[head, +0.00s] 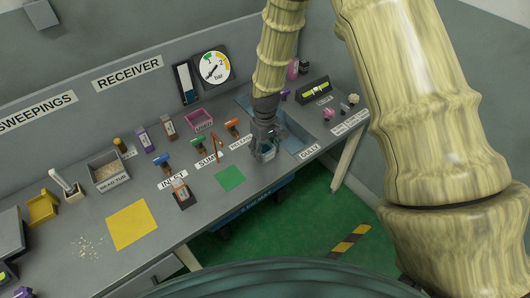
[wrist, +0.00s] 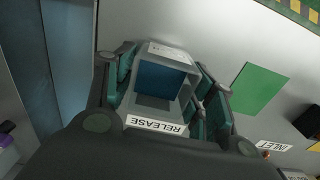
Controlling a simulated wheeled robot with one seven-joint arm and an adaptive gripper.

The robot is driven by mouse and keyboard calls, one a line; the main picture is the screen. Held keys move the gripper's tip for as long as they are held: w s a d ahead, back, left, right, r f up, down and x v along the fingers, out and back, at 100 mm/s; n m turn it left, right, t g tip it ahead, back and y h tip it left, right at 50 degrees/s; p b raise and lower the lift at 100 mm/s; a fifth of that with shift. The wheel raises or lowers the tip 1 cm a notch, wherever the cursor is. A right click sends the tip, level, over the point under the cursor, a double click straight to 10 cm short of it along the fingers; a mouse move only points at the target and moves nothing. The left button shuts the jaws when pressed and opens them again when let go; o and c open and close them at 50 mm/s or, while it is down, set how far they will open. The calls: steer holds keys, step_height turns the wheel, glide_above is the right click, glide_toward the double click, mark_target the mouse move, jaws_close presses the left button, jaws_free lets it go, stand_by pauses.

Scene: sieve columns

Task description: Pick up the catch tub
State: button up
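A small grey open-topped tub with a blue inside (wrist: 163,80) stands on the worktop beside the RELEASE label (wrist: 157,124). Its far rim carries a small pale label that I cannot read. In the head view the tub (head: 266,152) is partly hidden by my gripper. My gripper (head: 264,133) points down over it. In the wrist view its dark green fingers (wrist: 168,75) stand spread on either side of the tub. Narrow gaps seem to show beside its walls; firm contact is not visible.
A green square (head: 230,178) lies in front of the tub, and a blue recess (head: 295,139) is to its right. Coloured valve handles (head: 232,125) stand close behind-left. A beige-filled tub (head: 107,172) and a yellow square (head: 132,224) are farther left.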

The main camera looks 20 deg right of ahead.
steer(key=c, duration=0.4)
steer(key=shift+r, duration=0.8)
step_height(320, 180, up, 2)
steer(key=shift+r, duration=0.1)
steer(key=s+a+r+b, duration=0.1)
steer(key=s+a, duration=0.1)
steer(key=s, duration=1.4)
